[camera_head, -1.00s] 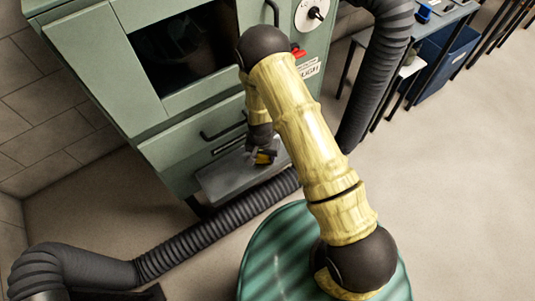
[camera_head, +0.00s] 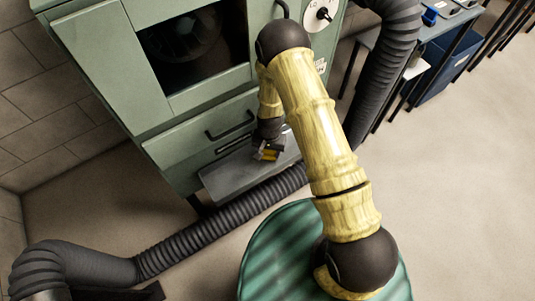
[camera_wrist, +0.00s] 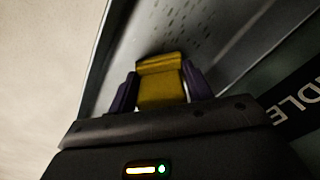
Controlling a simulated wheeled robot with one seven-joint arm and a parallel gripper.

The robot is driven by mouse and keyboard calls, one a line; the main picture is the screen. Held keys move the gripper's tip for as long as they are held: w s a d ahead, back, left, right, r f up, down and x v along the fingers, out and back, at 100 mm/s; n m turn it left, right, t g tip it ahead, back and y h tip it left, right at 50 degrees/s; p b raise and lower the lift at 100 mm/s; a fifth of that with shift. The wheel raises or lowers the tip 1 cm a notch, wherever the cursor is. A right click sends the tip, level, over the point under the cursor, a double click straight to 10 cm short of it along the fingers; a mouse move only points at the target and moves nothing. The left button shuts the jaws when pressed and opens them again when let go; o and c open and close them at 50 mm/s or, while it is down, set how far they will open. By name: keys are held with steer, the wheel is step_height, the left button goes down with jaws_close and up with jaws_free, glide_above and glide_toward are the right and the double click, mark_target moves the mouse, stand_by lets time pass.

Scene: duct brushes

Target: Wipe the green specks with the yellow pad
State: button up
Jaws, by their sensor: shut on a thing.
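The yellow pad (camera_wrist: 160,84) is between the two dark purple fingers of my gripper (camera_wrist: 160,90) in the wrist view. My gripper is shut on it. In the head view, my gripper (camera_head: 268,153) and a bit of the pad show over the right part of a grey shelf (camera_head: 225,182) on the front of the green cabinet. Several small specks (camera_wrist: 185,22) lie on the grey surface beyond the pad in the wrist view. They look dark there, and their green colour cannot be made out. Whether the pad touches the surface is unclear.
The green cabinet (camera_head: 190,145) has a dark window (camera_head: 195,45) and a drawer handle (camera_head: 230,125) above the shelf. A ribbed black hose (camera_head: 215,222) runs just below the shelf. Another thick hose (camera_head: 375,80) stands at the right.

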steer(key=shift+w+d+f, duration=0.2)
steer(key=shift+d+f, duration=0.2)
steer(key=shift+d, duration=0.25)
steer(key=shift+w+d+f, duration=0.2)
steer(key=shift+d+f, duration=0.15)
steer(key=shift+d, duration=0.3)
steer(key=shift+r, duration=0.15)
steer(key=r+p, duration=0.4)
steer(key=shift+a+r, duration=0.3)
steer(key=shift+r, duration=0.1)
steer(key=shift+r+p, duration=0.6)
steer(key=shift+p, duration=0.1)
steer(key=shift+r+p, duration=1.3)
steer(key=shift+r, duration=0.3)
steer(key=shift+f, duration=0.1)
